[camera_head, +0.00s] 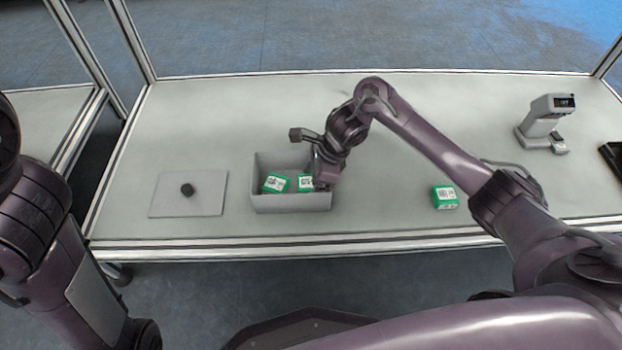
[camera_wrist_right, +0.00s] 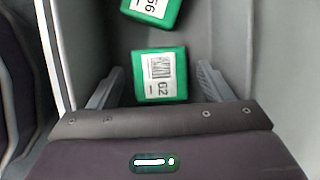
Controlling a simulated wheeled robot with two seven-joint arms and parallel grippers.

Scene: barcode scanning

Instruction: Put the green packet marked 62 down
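The green packet marked 62 (camera_wrist_right: 160,76) lies inside the grey bin (camera_head: 290,203), label up. In the head view it appears to be the right one of two packets in the bin (camera_head: 305,182). My right gripper (camera_wrist_right: 160,72) reaches down into the bin at its right side. Its two fingers stand apart on either side of the packet, with a visible gap on each side, so it is open. In the head view my right wrist hides the bin's right end. My left arm shows at the left edge, but its gripper is out of view.
Another green packet (camera_head: 275,184) lies in the bin. A third green packet (camera_head: 445,197) rests on the table to the right. A scanner (camera_head: 547,122) stands at the back right.

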